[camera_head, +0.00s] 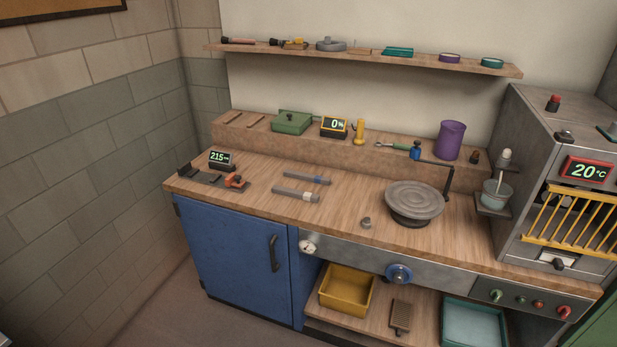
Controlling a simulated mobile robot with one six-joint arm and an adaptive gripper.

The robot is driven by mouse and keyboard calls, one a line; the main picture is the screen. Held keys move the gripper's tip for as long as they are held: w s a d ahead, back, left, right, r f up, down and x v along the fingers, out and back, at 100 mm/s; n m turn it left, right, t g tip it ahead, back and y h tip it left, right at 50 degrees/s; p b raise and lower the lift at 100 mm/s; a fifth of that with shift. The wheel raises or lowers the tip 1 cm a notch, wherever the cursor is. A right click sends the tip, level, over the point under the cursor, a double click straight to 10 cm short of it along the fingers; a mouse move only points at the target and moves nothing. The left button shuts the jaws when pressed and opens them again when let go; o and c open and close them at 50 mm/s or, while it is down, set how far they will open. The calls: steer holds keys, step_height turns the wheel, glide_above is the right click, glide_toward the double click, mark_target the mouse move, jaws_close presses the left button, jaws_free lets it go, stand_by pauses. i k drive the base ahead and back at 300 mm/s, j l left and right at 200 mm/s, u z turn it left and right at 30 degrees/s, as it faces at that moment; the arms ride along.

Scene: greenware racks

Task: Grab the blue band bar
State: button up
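A slim grey bar with blue on it (307,178) lies flat on the wooden worktop (340,205), left of the round turntable. A second, similar grey bar (292,193) lies just in front of it, roughly parallel, with a pale patch near its right end. The two bars are apart, with a strip of bare wood between them. Both look unobstructed from above. The fine markings on the bars are too small to read. My gripper is not in view.
A grey turntable (414,197) stands to the right, and a small grey knob-like piece (366,223) sits near the front edge. A raised ledge (290,139) runs behind.

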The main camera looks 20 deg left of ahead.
mark_target(306, 176)
steer(key=i+j+z, duration=0.25)
steer(key=i+j, duration=0.15)
steer(key=j, duration=0.2)
steer(key=i+j+z, duration=0.1)
steer(key=j, duration=0.25)
steer(key=i+j+z, duration=0.25)
steer(key=i+j, duration=0.15)
steer(key=j, duration=0.35)
steer(key=i+j+z, duration=0.1)
steer(key=j, duration=0.25)
steer(key=i+j+z, duration=0.15)
steer(key=j, duration=0.25)
steer(key=i+j+z, duration=0.1)
steer(key=j, duration=0.3)
steer(key=i, duration=0.05)
